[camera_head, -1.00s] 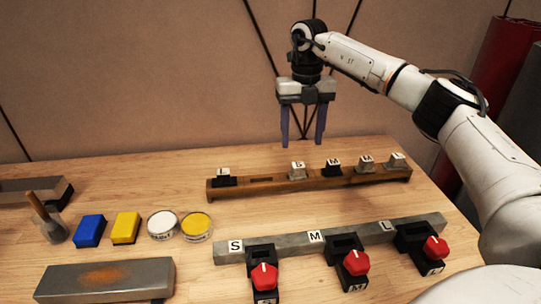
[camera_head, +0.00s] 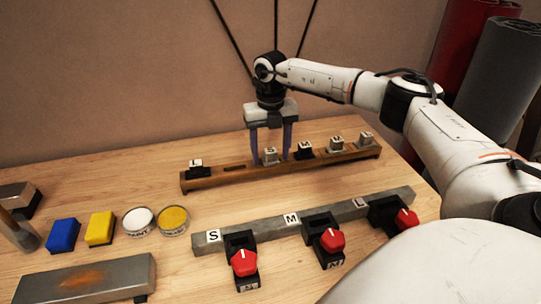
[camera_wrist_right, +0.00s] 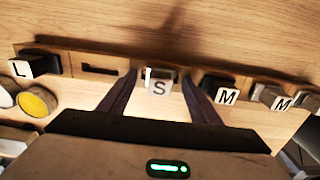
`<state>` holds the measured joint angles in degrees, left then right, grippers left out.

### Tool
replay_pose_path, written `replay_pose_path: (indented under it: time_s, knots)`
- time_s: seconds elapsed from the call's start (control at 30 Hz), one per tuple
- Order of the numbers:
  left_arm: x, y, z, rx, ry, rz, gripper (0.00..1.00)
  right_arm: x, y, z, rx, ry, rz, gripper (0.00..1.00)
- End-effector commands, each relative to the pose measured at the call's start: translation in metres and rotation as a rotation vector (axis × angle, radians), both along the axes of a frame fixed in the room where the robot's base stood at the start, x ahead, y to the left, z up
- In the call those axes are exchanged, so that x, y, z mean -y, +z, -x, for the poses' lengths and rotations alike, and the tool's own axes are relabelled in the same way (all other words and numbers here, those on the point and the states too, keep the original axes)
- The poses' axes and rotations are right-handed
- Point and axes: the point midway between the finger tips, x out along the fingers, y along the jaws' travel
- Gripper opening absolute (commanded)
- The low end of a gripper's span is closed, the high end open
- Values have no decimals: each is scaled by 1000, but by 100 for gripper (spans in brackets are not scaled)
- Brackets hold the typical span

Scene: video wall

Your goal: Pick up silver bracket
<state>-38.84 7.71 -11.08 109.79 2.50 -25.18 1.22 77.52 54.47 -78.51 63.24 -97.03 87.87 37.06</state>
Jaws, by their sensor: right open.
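A silver bracket with a white S label (camera_head: 270,156) sits in the wooden rack (camera_head: 225,178); it also shows in the right wrist view (camera_wrist_right: 159,84). My right gripper (camera_head: 271,151) points down, open, with its purple fingers on either side of this bracket. The wrist view shows the bracket between the fingers with small gaps. Two more silver brackets stand farther right in the rack, one labelled M (camera_head: 337,144) and one at the end (camera_head: 366,138). My left gripper is out of view.
A black M bracket (camera_head: 305,150) stands close to the right finger, and a black L bracket (camera_head: 195,169) at the rack's left end. In front lies a grey rail (camera_head: 335,213) with red-knobbed clamps. Sponges, round tins and a stained metal block (camera_head: 85,278) are at left.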

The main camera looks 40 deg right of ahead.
Motion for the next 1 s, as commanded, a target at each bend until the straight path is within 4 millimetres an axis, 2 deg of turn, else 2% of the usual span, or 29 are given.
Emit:
replay_pose_path:
  time_s: [0.17,0.4,0.47,0.67,0.77,1.0]
  knots:
    - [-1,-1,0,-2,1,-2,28,0,0,0,0,0,0,56]
    - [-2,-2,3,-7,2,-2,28,0,0,0,0,0,0,16]
    - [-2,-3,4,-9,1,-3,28,0,1,0,1,0,0,8]
    - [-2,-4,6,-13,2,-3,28,0,2,-1,1,0,0,7]
    - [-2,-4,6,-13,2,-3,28,0,8,-1,3,0,-1,7]
    - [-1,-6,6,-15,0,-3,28,-1,54,-1,5,1,-2,7]
